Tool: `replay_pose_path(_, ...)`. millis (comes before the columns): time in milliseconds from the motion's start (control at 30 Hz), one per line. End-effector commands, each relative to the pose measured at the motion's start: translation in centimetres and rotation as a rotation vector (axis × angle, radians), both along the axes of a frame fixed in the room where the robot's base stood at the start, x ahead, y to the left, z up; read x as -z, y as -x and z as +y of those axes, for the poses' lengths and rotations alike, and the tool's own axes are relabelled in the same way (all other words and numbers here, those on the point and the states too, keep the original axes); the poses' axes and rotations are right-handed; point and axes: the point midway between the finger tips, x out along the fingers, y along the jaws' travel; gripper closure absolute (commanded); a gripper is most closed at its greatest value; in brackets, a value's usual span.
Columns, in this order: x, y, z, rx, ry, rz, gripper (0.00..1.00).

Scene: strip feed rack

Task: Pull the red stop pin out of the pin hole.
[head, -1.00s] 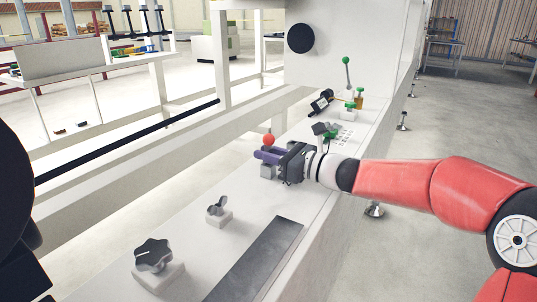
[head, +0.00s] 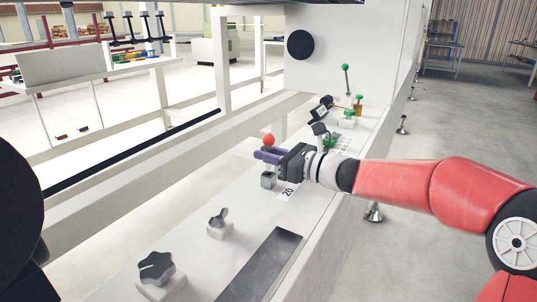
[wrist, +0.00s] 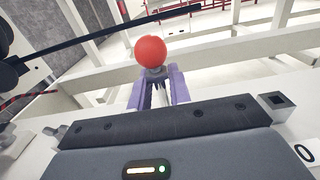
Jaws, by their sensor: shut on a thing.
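The red stop pin has a round red ball head (head: 268,140), which also shows large in the wrist view (wrist: 150,50). My gripper (head: 268,155) is shut on the pin just below the ball, with its purple fingers (wrist: 158,90) on either side of the grey shank. The small grey block with the pin hole (head: 268,181) stands on the white rail below the fingers. In the wrist view the block (wrist: 277,100) lies to the right, its dark square opening uncovered. The pin is apart from the block. Its lower end is hidden by my gripper.
A wing-shaped knob (head: 219,222) and a star knob (head: 157,268) stand on the rail nearer me. Several green-topped fittings (head: 346,115) and a black-handled part (head: 322,109) stand beyond my gripper. A "20" label (head: 288,191) lies beside the block.

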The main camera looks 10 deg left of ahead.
Motion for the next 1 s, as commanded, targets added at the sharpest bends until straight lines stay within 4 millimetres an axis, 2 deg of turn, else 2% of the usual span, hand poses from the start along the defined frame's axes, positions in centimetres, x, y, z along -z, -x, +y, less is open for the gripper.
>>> replay_pose_path(467,-0.1,0.0,0.0,0.000,0.000,0.000,1.00)
replay_pose_path(833,-2.8,0.0,0.1,-0.001,0.000,0.000,1.00)
replay_pose_path(1000,-3.1,0.0,0.0,0.000,0.000,0.000,1.00)
